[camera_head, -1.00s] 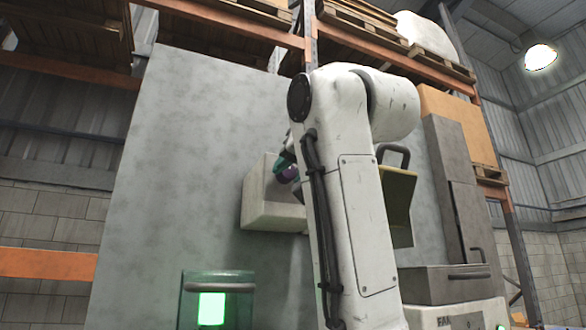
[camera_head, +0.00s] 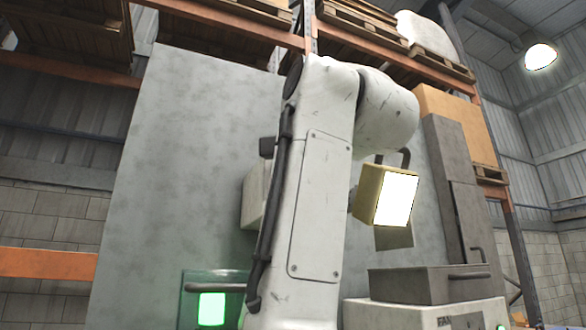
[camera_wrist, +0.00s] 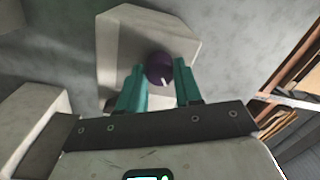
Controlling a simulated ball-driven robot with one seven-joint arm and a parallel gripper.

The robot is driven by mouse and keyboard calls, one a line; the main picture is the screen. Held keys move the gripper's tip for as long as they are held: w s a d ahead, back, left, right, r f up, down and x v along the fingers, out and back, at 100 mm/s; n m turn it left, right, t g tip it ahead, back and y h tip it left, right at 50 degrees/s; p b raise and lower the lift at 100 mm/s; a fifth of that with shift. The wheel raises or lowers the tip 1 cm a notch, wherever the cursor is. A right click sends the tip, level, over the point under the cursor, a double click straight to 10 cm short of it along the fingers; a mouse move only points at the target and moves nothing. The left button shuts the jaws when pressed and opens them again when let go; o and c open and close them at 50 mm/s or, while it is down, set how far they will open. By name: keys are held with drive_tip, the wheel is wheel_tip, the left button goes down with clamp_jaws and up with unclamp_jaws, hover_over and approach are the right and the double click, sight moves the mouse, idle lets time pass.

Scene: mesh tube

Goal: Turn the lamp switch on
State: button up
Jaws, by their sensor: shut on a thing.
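The switch is a round purple knob (camera_wrist: 158,68) with a pale mark, on a white wall box (camera_wrist: 125,45). In the wrist view the teal fingers of my gripper (camera_wrist: 159,76) stand on either side of the knob and are shut on it. In the head view the wall box (camera_head: 252,195) shows only partly at the left of my arm. The knob and my fingers are hidden there. A yellow box-shaped lamp (camera_head: 370,193) to the right of my arm has a bright white front face.
A green panel (camera_head: 188,300) with a lit square and a dark handle is at lower left. Grey cabinets (camera_head: 470,210) and a white unit marked FAN (camera_head: 425,316) stand at right. The wall panel (camera_head: 190,150) left of the box is bare. Another pale box (camera_wrist: 30,115) shows in the wrist view.

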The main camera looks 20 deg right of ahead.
drive_tip(key=shift+m, duration=1)
drive_tip(key=o, duration=1)
drive_tip(key=shift+o, duration=0.2)
drive_tip(key=shift+s, duration=0.1)
drive_tip(key=s+b, duration=0.4)
drive_tip(key=s, duration=0.6)
drive_tip(key=shift+s+d+f, duration=0.15)
drive_tip(key=shift+s+f, duration=0.15)
